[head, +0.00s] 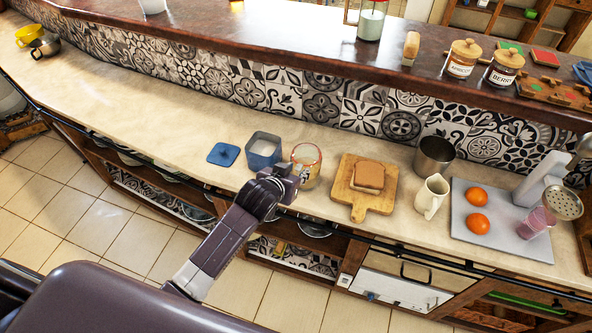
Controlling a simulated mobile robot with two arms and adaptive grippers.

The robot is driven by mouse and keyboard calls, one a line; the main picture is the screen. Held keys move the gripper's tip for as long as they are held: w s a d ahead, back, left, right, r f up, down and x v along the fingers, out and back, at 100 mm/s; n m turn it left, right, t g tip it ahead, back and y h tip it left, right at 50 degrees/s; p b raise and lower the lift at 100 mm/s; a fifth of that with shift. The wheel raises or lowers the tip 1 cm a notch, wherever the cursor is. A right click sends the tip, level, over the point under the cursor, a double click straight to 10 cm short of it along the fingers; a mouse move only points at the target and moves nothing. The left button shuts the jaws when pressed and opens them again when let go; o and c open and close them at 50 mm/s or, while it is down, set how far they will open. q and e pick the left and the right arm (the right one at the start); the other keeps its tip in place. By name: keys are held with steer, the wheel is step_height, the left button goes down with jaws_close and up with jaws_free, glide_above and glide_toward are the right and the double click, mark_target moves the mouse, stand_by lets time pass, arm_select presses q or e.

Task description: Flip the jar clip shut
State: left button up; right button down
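My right gripper is not in view.
The blue canister (264,150) and its blue lid (223,154) are left of the jar. A wooden board (360,205) with a sandwich (368,176) is right of it, then a metal pot (434,155) and a cream pitcher (431,196).

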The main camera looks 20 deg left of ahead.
arm_select(q)
steer(key=shift+s+r, duration=0.1)
steer(key=d+v, duration=0.1)
steer(key=v, duration=1)
steer(key=shift+s+a+r, duration=0.2)
steer(key=shift+s+a, duration=0.05)
steer(key=shift+a, duration=0.3)
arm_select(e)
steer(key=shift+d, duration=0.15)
